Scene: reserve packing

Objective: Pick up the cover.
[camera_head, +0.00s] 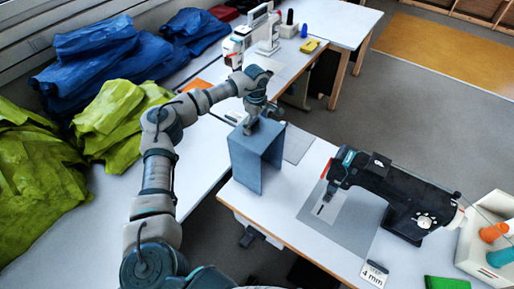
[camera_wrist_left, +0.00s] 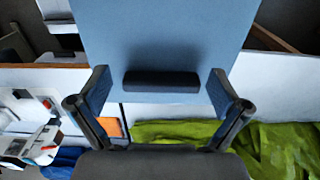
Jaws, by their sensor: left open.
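The cover (camera_head: 246,158) is a blue-grey, box-like hood standing upright on the near white table, its open side facing right. In the left wrist view its flat top (camera_wrist_left: 160,35) fills the upper middle, with a dark bar handle (camera_wrist_left: 161,82) on it. My left gripper (camera_head: 250,127) is at the top of the cover. In the wrist view my left gripper (camera_wrist_left: 160,90) is open, one finger on each side of the handle with gaps between. Whether the fingers touch the top cannot be told. My right gripper is not in view.
A black sewing machine (camera_head: 400,190) stands right of the cover on a grey mat (camera_head: 365,232). A white sewing machine (camera_head: 236,45) stands on the far table. Green fabric (camera_head: 115,120) and blue fabric (camera_head: 95,60) lie left. Thread cones (camera_head: 500,257) sit in a tray at right.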

